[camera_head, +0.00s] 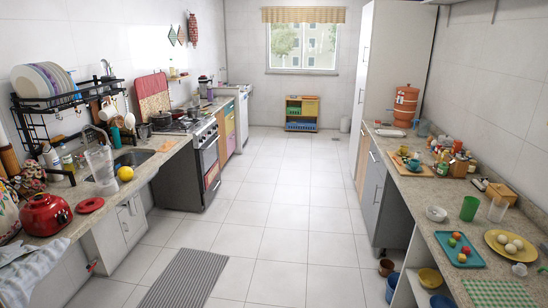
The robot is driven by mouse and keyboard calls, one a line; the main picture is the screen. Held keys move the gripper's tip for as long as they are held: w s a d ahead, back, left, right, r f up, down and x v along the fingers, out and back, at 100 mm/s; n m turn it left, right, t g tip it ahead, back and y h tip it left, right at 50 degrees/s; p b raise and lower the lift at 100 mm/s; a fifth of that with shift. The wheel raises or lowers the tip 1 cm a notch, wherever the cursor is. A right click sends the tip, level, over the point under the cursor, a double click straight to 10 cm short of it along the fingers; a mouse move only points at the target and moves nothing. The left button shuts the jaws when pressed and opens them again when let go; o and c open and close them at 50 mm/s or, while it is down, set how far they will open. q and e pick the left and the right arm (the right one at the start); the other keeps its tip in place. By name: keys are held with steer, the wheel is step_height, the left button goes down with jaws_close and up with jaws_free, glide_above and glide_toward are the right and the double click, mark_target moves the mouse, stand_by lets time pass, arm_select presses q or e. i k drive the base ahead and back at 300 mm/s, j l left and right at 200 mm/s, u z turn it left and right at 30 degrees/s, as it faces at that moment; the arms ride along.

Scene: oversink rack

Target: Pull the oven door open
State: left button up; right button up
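The oven (183,172) stands along the left counter, with dark sides and a stove top carrying pots. Its door (209,154) faces right into the aisle and is seen at a steep angle. The door looks shut, with a light handle bar near its top edge. Neither of my grippers is in view, so nothing of mine shows near the oven.
The tiled aisle (270,193) in front of the oven is clear. A grey striped mat (185,279) lies nearer. The right counter (425,207) holds food and dishes. The sink counter (135,184) is at left, with a dish rack (68,98). Pots stand on the floor at right.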

mark_target(207, 156)
steer(key=i+z, duration=0.25)
steer(key=i, duration=2.1)
steer(key=i+j+u, duration=0.2)
steer(key=i, duration=0.35)
steer(key=i+u, duration=0.2)
steer(key=i, duration=0.35)
steer(key=i+u, duration=0.2)
steer(key=i, duration=0.35)
steer(key=i+l+u, duration=0.15)
steer(key=i, duration=0.4)
steer(key=i+l+u, duration=0.2)
steer(key=i, duration=0.4)
steer(key=i+u, duration=0.25)
steer(key=i, duration=0.3)
steer(key=i+l+u, duration=0.1)
steer(key=i+u, duration=0.15)
steer(key=i, duration=0.35)
steer(key=i+l+u, duration=0.25)
steer(key=i, duration=0.3)
